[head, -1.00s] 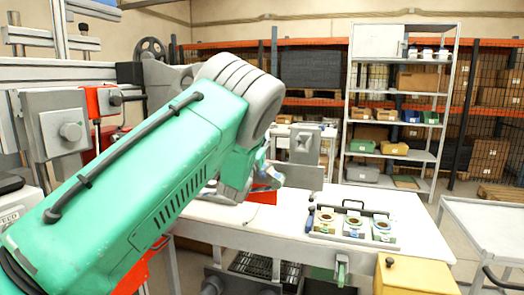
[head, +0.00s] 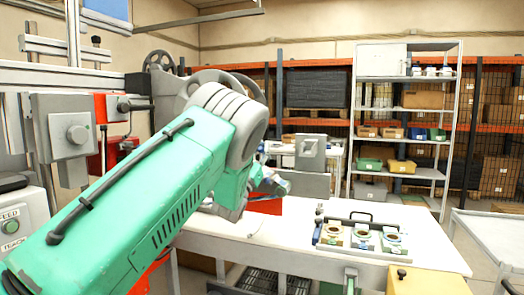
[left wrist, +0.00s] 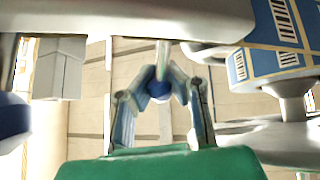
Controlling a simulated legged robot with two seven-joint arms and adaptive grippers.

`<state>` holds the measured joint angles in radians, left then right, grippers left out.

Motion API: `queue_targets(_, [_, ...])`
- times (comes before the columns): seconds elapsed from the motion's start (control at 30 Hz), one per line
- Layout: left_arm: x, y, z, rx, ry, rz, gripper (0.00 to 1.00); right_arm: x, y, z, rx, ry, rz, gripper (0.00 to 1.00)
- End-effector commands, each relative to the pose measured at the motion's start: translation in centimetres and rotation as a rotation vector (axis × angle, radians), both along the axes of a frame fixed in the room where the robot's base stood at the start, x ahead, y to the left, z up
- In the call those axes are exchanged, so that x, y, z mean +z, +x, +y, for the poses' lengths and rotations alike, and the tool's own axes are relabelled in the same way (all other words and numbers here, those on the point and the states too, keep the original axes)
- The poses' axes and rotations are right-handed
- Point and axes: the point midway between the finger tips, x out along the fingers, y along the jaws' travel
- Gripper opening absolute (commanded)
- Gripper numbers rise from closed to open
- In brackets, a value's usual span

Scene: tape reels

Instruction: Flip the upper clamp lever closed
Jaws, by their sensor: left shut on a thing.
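My left gripper (head: 274,184) is at the end of my green arm in the head view, above the back of the white table; the arm hides part of it. In the left wrist view my left gripper (left wrist: 160,84) has its two fingers closed around a blue knob (left wrist: 159,91). A pale rod (left wrist: 162,55) runs up from the knob to a wide grey part, so it looks like a clamp lever. The lever cannot be made out in the head view. My right gripper is not in view.
Grey spoked reels (head: 183,84) stand behind my arm at the left. The white table (head: 285,222) carries a tray with several round parts (head: 362,234) at its right. A yellow box (head: 425,283) is at the front right. In the wrist view, blue-and-white labelled reels (left wrist: 275,62) are close at the right.

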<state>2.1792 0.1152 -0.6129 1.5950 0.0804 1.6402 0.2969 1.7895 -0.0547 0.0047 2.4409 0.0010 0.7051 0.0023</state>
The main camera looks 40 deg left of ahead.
Motion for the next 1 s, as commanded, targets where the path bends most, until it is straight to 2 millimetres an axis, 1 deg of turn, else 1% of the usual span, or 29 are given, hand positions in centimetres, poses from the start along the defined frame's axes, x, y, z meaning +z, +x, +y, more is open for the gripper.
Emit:
queue_targets(0.03, [-0.1, 0.2, -0.3, -0.008, 0.0, 0.003, 0.16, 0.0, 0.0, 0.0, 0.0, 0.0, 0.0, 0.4])
queue_targets(0.07, [-0.1, 0.2, -0.3, -0.008, 0.0, 0.003, 0.26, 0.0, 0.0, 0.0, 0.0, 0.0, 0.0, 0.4])
queue_targets(0.37, [-0.1, -0.1, 0.0, -0.002, -0.001, 0.0, 0.27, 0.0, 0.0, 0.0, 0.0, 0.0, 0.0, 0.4])
queue_targets(0.47, [-0.4, -0.4, 0.1, -0.002, -0.003, 0.0, 0.27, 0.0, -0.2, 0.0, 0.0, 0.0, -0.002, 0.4])
queue_targets(0.57, [-1.3, -1.3, -0.1, -0.001, -0.004, 0.002, 0.27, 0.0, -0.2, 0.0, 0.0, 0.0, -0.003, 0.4])
queue_targets(0.8, [-4.6, -5.1, -1.0, -0.002, -0.004, 0.005, 0.27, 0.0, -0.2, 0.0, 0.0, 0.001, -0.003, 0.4])
queue_targets(1.0, [-6.9, -7.7, -1.8, -0.003, -0.002, 0.005, 0.27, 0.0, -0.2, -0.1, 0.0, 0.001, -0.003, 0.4])
